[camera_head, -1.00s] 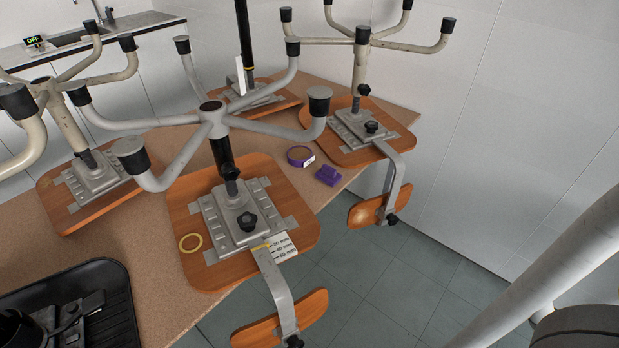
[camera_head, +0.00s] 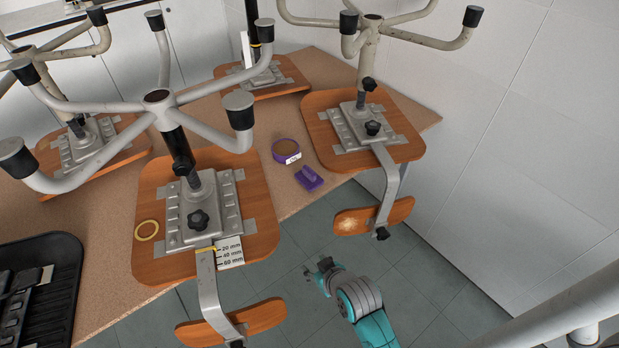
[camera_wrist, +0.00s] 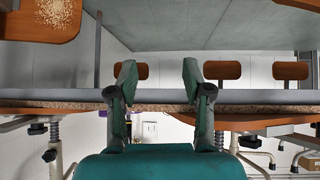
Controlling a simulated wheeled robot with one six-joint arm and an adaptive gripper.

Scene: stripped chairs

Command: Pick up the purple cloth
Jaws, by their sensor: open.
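The purple cloth (camera_head: 308,179) is a small folded bundle on the tan table (camera_head: 290,207) in the head view. It lies near the table edge, between two upturned chairs. My gripper (camera_head: 318,273) is in front of the table, below and slightly right of the cloth in the picture, over the floor. It is apart from the cloth. In the wrist view my gripper (camera_wrist: 157,78) is open, with nothing between its fingers. The table edge (camera_wrist: 155,107) crosses behind the fingers there. I cannot make out the cloth for sure in the wrist view.
A purple tape roll (camera_head: 276,157) stands just beyond the cloth. The left chair seat (camera_head: 262,225) and right chair seat (camera_head: 405,152) flank it, with metal legs sticking up. A backrest (camera_head: 375,216) hangs past the edge at right. A black tray (camera_head: 68,285) is at left.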

